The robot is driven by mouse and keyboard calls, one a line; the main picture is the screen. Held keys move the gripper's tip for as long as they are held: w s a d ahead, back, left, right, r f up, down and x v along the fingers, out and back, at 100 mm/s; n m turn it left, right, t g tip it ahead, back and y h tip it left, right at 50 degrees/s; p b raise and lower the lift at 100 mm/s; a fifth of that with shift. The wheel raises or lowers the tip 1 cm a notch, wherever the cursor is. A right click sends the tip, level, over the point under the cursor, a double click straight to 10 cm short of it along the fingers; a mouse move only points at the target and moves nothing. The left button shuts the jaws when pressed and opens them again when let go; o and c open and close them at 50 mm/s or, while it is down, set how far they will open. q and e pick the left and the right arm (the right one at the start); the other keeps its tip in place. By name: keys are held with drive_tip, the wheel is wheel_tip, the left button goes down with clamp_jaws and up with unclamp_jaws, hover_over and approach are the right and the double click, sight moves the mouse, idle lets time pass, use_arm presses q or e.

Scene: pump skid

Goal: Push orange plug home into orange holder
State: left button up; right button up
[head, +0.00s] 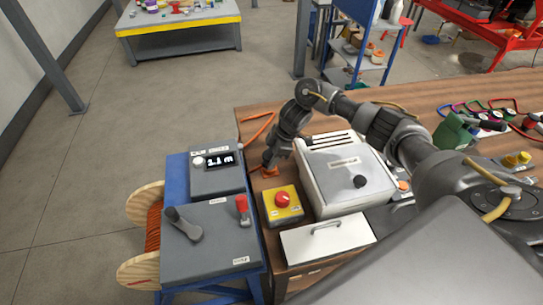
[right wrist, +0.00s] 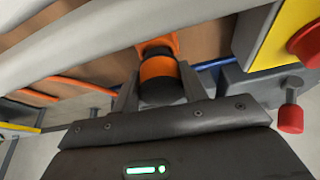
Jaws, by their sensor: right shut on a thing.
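My right gripper (head: 267,163) reaches down to the wooden bench near its left edge. In the right wrist view its two fingers (right wrist: 160,92) are shut on the orange plug (right wrist: 157,69), which has an orange band and a dark rear part. The orange holder (right wrist: 158,45) is directly beyond the plug, in line with it. The plug's front meets or enters the holder; how deep it sits is hidden. In the head view the holder (head: 268,173) is a small orange patch below the fingertips. My left gripper is not in view.
A yellow box with a red button (head: 283,203) stands close to the holder. A white-grey case (head: 345,175) is to the right. A grey control box with a red-knobbed lever (head: 242,205) is at left. An orange hose (head: 258,131) lies behind the gripper.

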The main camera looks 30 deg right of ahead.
drive_tip(key=shift+f+b, duration=0.45)
drive_tip(key=shift+f, duration=0.5)
drive_tip(key=shift+s+f, duration=0.15)
drive_tip(key=shift+f, duration=0.05)
drive_tip(key=o, duration=1.2)
drive_tip(key=shift+f, duration=0.1)
drive_tip(key=shift+r, duration=0.2)
drive_tip(key=shift+d+r, duration=0.1)
drive_tip(key=shift+r, duration=0.15)
drive_tip(key=v, duration=1)
